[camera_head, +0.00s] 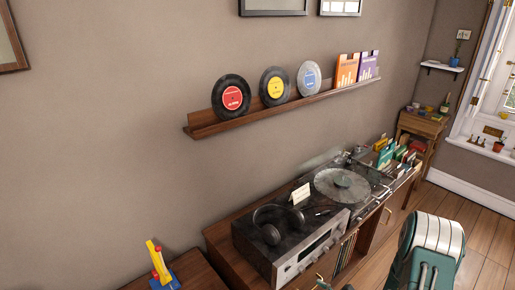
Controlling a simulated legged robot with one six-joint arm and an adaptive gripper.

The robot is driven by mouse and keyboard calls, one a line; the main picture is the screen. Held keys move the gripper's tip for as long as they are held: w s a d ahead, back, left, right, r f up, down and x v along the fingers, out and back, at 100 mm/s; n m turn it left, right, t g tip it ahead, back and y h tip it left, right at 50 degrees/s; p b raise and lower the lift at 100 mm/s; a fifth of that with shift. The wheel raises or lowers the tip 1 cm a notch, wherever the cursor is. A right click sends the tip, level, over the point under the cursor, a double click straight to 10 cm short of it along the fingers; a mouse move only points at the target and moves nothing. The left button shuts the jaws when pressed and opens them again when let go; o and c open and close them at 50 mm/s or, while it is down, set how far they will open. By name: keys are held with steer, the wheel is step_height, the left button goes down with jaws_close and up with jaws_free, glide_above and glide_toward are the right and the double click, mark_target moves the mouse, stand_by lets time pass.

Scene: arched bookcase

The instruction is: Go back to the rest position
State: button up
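The task names no other object. The head view looks down along a wall with a record shelf (205,129) and a low wooden cabinet (222,243) below it.
Three records, including a red-labelled one (231,97), and two sleeves stand on the shelf. The cabinet carries an amplifier (290,262), headphones (269,234) and a turntable (342,185). Wooden floor (485,238) shows beyond.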

steer(key=s+a+r+n+g, duration=0.4)
steer(key=a+r+n+g, duration=0.15)
steer(key=r+n, duration=0.35)
steer(key=s+a+r+n+g, duration=0.5)
steer(key=r+n+g, duration=0.2)
steer(key=r, duration=0.3)
steer(key=s+d+r+n+t+h, duration=0.2)
steer(key=s+r+n+h, duration=0.3)
steer(key=r+h, duration=0.1)
steer(key=s+d+r+n+t+h, duration=0.3)
steer(key=s+r+n+h, duration=0.2)
steer(key=r, duration=0.3)
steer(key=shift+s+n+h, duration=0.4)
steer(key=shift+s, duration=0.15)
steer(key=shift+t, duration=0.25)
